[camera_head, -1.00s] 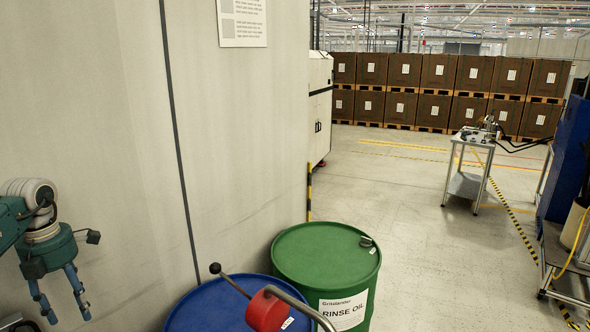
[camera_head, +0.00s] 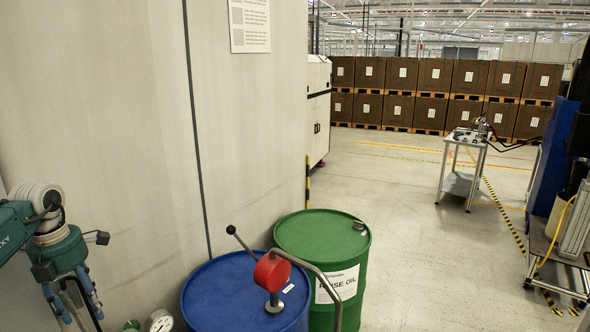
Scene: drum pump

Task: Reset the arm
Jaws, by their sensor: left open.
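My left gripper (camera_head: 80,312) is at the lower left, pointing down with its blue fingers apart and nothing between them. Its fingertips run close to the bottom edge of the picture. It is left of the blue drum (camera_head: 222,292), apart from it. A red pump (camera_head: 272,272) with a lever ending in a black knob and a curved grey pipe stands on the blue drum. My right gripper is not in view.
A green drum (camera_head: 322,236) labelled rinse oil stands behind the blue one. A pressure gauge (camera_head: 160,321) shows at the bottom edge. A pale wall (camera_head: 120,130) runs along the left. A metal table (camera_head: 462,160) stands further back right. The floor (camera_head: 400,240) between is clear.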

